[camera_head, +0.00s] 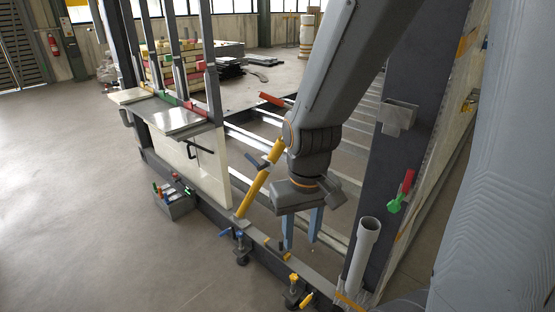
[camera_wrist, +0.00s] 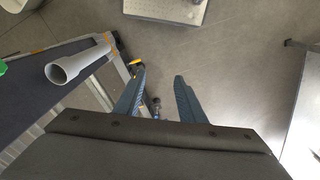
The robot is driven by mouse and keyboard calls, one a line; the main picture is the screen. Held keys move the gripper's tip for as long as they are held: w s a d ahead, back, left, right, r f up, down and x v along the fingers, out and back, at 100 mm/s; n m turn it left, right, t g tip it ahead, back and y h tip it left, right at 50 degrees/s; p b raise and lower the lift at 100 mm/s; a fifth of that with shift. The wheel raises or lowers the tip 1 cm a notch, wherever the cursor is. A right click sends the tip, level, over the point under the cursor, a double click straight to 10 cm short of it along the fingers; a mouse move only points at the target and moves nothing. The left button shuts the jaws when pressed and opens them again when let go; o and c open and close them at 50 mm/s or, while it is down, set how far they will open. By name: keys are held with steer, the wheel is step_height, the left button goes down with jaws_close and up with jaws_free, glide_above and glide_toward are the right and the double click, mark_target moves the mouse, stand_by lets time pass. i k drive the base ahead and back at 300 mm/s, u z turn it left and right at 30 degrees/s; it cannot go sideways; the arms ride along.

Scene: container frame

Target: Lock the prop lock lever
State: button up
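My gripper (camera_head: 301,234) has two blue fingers pointing down, spread apart with nothing held between them. It also shows open in the wrist view (camera_wrist: 157,98). A slanted yellow prop (camera_head: 256,187) stands left of my gripper, apart from it, on the lower frame rail. A dark blue-grey lever (camera_head: 254,161) sticks out to the left near the upper part of the prop. Small blue-handled (camera_head: 225,232) and yellow-handled (camera_head: 294,277) levers sit along the lower rail. I cannot tell for sure which one is the prop lock lever.
A grey pipe (camera_head: 365,240) stands upright right of my gripper, beside a dark post (camera_head: 402,125) with a red-and-green lever (camera_head: 403,188). The pipe also shows in the wrist view (camera_wrist: 75,65). A white panel (camera_head: 192,160) stands at left. The floor (camera_head: 75,210) left of the frame is mostly clear.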

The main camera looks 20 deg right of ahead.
mark_target(259, 168)
steer(key=u, duration=1.55)
steer(key=i, duration=0.45)
steer(key=z, duration=1.8)
steer(key=i, duration=0.5)
